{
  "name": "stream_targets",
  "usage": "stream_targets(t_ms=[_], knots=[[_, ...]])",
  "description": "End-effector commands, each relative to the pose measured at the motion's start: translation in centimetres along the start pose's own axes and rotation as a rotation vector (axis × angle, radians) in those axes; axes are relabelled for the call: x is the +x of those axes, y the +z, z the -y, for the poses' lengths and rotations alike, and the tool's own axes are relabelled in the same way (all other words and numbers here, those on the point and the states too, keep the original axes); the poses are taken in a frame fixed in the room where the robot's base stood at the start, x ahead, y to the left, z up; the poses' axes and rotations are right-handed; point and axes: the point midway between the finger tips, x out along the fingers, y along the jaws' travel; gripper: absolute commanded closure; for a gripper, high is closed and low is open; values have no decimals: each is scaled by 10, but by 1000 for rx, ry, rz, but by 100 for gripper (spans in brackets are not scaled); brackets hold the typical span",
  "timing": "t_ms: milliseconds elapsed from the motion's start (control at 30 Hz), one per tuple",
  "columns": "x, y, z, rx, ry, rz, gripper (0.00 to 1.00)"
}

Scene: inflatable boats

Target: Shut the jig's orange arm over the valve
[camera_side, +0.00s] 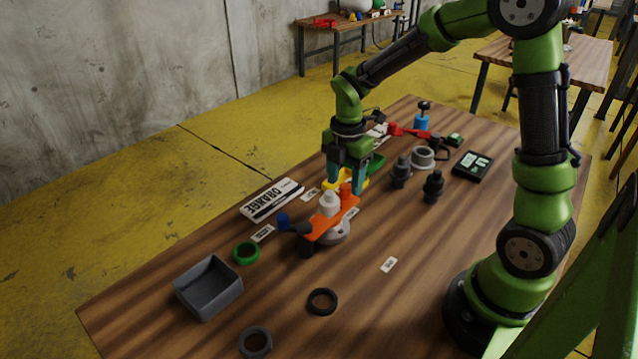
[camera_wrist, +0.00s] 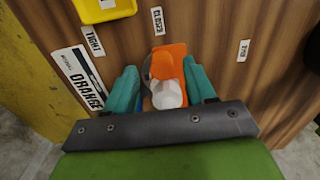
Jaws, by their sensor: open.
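The jig's orange arm (camera_side: 335,222) lies over a round grey base (camera_side: 336,237) near the middle of the table. A white valve (camera_side: 329,204) stands at the orange arm, with a raised orange part behind it. My gripper (camera_side: 345,190) points down at that raised part, its teal fingers apart. In the wrist view, my gripper (camera_wrist: 160,66) has one finger on each side of the orange arm (camera_wrist: 169,60) and the white valve (camera_wrist: 167,95). I cannot tell whether either finger touches the orange. How far the arm is swung over the valve is unclear.
A blue-tipped handle (camera_side: 284,220) sticks out left of the jig. A grey bin (camera_side: 208,287), green ring (camera_side: 246,252) and dark ring (camera_side: 323,301) lie in front. An ORANGE box (camera_side: 272,199) is left; dark fittings (camera_side: 433,187) stand right. A yellow tray (camera_wrist: 104,8) is close by.

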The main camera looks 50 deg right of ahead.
Motion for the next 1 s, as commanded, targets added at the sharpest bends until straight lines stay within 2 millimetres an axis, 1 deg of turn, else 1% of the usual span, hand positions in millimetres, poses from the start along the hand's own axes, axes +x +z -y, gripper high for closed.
stream_targets(t_ms=[167,400,500,600,700,800,1000], knots=[[-39,0,-1,1,9,1,45],[-99,0,-1,0,9,1,45],[-120,0,-1,-1,8,1,45],[-137,0,-1,-1,7,1,45],[-148,0,-1,-1,6,2,45],[-154,0,0,-1,4,1,45],[-157,0,0,-1,3,0,45]])
